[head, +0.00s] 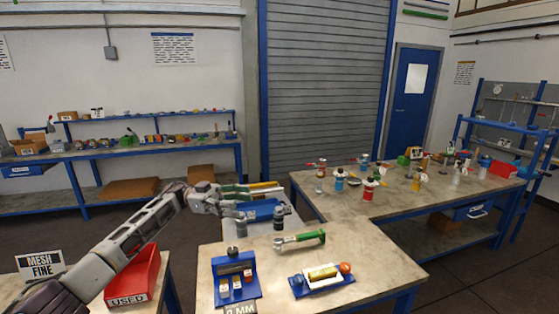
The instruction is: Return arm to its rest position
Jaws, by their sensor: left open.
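My left arm (135,235) reaches in from the left, over the red bin, toward the near table. Its left gripper (238,207) is open at the table's back left corner, beside a blue object (262,209) and a grey cylinder (241,228). I cannot tell whether it touches either one. I see nothing held between its fingers. My right gripper is not in view.
A red bin marked USED (133,284) stands below my left arm. The near table (370,258) holds a green-and-silver tool (300,240), a blue stand (235,264) and a blue tray (338,284). Several vessels stand on the table (415,203) behind.

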